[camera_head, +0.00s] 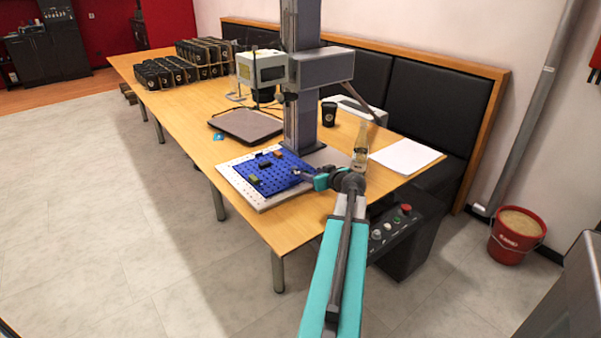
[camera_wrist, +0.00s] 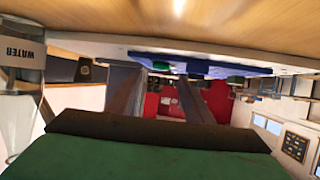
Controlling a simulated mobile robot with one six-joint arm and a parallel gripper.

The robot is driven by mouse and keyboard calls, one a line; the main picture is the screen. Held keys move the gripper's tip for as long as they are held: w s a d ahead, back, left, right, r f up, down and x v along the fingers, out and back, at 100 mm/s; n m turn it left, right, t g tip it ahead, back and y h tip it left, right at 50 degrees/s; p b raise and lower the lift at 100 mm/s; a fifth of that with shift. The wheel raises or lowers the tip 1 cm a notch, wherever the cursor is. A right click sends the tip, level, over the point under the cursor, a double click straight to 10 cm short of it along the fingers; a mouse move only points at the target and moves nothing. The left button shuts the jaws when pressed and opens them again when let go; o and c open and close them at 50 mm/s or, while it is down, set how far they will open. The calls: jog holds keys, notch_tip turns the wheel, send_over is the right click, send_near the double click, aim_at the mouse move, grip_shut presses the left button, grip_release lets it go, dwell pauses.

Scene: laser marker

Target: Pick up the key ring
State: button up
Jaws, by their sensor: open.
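A blue perforated mat (camera_head: 262,186) lies on a white board at the near end of the table. Several small items lie on it: a green one (camera_head: 252,179), a dark one (camera_head: 264,163) and an orange one (camera_head: 278,154). They are too small to tell which is the key ring. My gripper (camera_head: 301,173) is open, low at the right edge of the mat, just right of these items. The wrist view looks upside down; the blue mat (camera_wrist: 205,67) shows edge-on near its top, with a green item (camera_wrist: 235,79) on it. Nothing held shows.
The laser marker's grey column (camera_head: 301,110) rises right behind the mat. A clear bottle (camera_head: 361,147) stands close to my wrist, also in the wrist view (camera_wrist: 22,75).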

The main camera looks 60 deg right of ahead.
aim_at(308, 172)
jog(key=shift+p+x, duration=0.55)
jog(key=shift+x, duration=1.95)
jog(key=shift+a+f, duration=0.1)
grip_shut()
jog(key=shift+r, duration=1.25)
jog(key=w+a+r, duration=0.1)
jog(key=w+a, duration=0.2)
jog(key=w, duration=0.1)
jog(key=w+a+b, duration=0.1)
jog(key=w+a, duration=0.2)
jog(key=w, duration=0.1)
jog(key=w+a+r, duration=0.1)
jog(key=w+a, duration=0.3)
jog(key=shift+w+a+r+b, duration=0.1)
jog(key=shift+r+b, duration=0.2)
jog(key=shift+b, duration=0.05)
